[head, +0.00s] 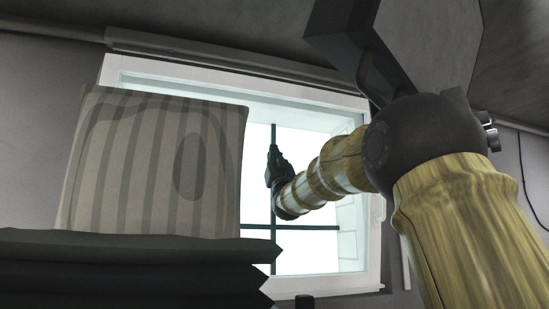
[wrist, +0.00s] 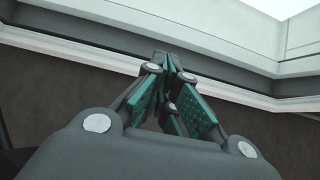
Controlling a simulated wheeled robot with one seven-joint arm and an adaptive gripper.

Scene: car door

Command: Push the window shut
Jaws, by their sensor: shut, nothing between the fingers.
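The window (head: 240,75) has a white frame on the far wall, with a dark crossbar and bright light behind it. A small handle (head: 381,207) is on the right side of its frame. I cannot tell how far the window stands open. My gripper (head: 274,152) is shut and empty, in front of the middle of the window close to the dark upright bar; I cannot tell if it touches anything. In the wrist view the closed fingers (wrist: 167,62) point toward a pale frame edge (wrist: 235,40). Part of the window is hidden by a cushion and my arm.
A striped cushion (head: 140,165) stands at the left on a stack of dark layers (head: 130,262), covering the window's lower left. A rail (head: 200,52) runs above the window. A thin cable (head: 523,170) hangs on the right wall.

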